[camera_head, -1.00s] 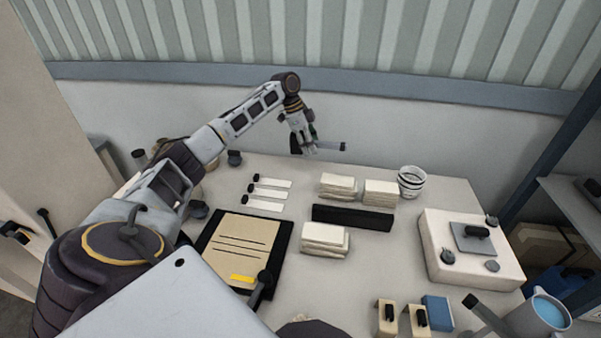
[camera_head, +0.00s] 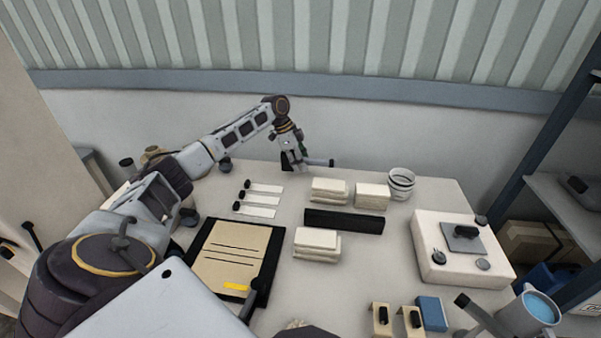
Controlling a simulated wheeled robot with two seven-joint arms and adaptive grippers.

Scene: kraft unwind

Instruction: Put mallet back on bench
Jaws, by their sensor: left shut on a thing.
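My left arm reaches across the bench (camera_head: 360,265) from the left. Its gripper (camera_head: 294,164) is at the bench's back edge, near the wall, and is shut on the mallet (camera_head: 320,162). The mallet's dark grey handle sticks out to the right of the fingers. A black block-like part shows at the left of the fingers, probably the head. The mallet is low over the back of the bench; I cannot tell whether it touches the surface. My right gripper is not in view.
Paper stacks (camera_head: 329,190), a long black bar (camera_head: 344,221) and a striped cup (camera_head: 401,183) stand in front and to the right. White tags (camera_head: 258,200) and a clipboard (camera_head: 232,255) lie left. A white block (camera_head: 455,255) stands right. A bare strip runs along the back edge.

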